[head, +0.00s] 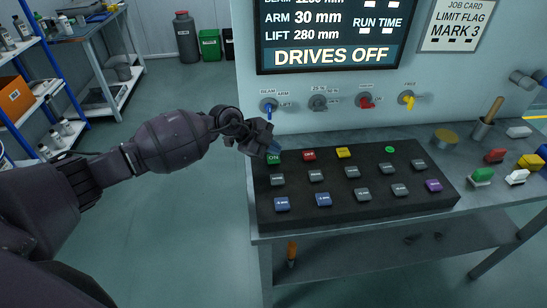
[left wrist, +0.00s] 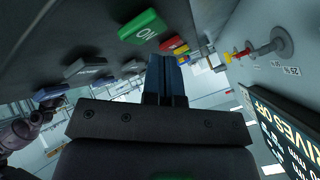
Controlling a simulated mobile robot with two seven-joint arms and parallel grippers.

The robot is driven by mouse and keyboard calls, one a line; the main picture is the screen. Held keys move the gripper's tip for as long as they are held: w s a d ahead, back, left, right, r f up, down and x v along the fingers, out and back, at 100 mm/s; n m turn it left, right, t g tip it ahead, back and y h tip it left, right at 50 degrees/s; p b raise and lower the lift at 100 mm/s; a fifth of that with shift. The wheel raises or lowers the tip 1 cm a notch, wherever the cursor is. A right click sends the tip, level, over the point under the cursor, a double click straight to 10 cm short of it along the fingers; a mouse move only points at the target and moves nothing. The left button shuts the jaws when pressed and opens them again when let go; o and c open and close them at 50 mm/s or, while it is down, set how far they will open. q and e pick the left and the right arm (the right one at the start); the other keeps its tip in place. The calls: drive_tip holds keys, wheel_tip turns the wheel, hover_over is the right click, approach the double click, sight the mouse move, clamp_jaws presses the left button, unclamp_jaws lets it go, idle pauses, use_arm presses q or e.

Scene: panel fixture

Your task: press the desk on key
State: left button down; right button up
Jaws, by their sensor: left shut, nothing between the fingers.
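The green ON key (head: 274,158) sits at the far left corner of the black key desk (head: 330,210). My left gripper (head: 270,146) is shut and empty, with its fingertips just behind and above the ON key. I cannot tell from the head view whether they touch it. In the left wrist view the green ON key (left wrist: 144,27) shows to the upper left of the blue-grey fingers (left wrist: 165,65), apart from them in the picture. The display (head: 332,32) reads DRIVES OFF. My right gripper is not in view.
A red key (head: 309,155) and a yellow key (head: 344,153) stand to the right of the ON key. Above the desk are panel switches, including a blue lever (head: 268,106) close to my gripper and a red knob (head: 366,102). Loose coloured blocks lie at the right.

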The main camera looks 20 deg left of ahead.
use_arm(q)
drive_tip(key=shift+f, duration=0.3)
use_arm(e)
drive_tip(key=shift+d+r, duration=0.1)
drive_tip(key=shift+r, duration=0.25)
use_arm(q)
drive_tip(key=shift+f, duration=0.3)
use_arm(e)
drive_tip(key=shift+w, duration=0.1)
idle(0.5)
use_arm(q)
drive_tip(key=shift+f+p, duration=0.3)
idle(0.5)
drive_tip(key=shift+r+p, duration=0.5)
drive_tip(key=shift+r, duration=0.15)
drive_tip(key=shift+r+p, duration=0.25)
drive_tip(key=shift+p, duration=0.1)
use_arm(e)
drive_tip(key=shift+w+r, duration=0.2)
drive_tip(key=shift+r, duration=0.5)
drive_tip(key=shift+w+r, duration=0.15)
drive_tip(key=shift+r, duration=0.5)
